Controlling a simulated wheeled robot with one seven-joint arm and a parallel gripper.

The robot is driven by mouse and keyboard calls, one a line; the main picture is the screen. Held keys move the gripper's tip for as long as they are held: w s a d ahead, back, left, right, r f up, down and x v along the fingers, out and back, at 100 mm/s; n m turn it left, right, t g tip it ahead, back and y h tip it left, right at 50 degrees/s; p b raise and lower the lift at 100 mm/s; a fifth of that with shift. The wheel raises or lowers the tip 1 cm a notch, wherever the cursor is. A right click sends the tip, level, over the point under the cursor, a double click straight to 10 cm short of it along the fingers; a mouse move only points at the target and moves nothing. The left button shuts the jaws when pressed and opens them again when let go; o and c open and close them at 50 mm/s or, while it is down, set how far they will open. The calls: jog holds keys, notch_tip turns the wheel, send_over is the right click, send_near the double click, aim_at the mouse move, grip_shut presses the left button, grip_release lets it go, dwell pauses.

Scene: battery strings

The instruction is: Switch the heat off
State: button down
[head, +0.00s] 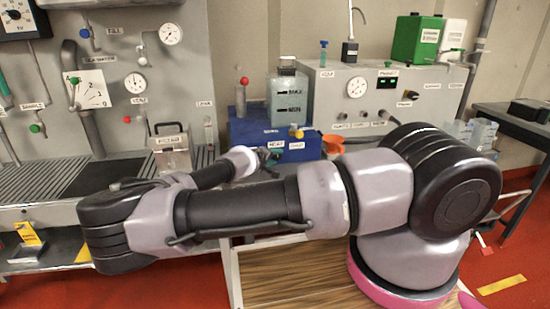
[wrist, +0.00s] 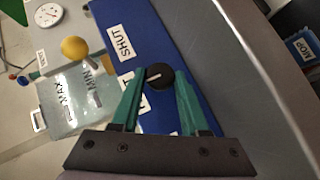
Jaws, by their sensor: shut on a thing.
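The black round heat knob (wrist: 160,76) with a white pointer line sits on the blue box in the wrist view. The pointer lies nearly level in that picture. My gripper (wrist: 159,87) has its teal fingers on both sides of the knob, shut on it. A label beside the knob is partly covered by the left finger. In the head view the blue box (head: 250,128) stands on the bench, with a HEAT label (head: 276,145) on its front. My gripper reaches that front; the knob is hidden there.
A clear bottle (head: 288,95) marked MAX and MIN stands on the blue box; it also shows in the wrist view (wrist: 75,97). A yellow ball handle (wrist: 74,47) is close by. A SHUT label (wrist: 121,41) is on the box. An orange funnel (head: 333,144) is to its right.

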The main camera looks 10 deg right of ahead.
jog(key=shift+s+f, duration=0.1)
dwell(0.4)
jog(key=shift+c, duration=2.2)
grip_release()
jog(key=v, duration=1)
jog(key=shift+s+a, duration=0.25)
jog(key=shift+s, duration=0.05)
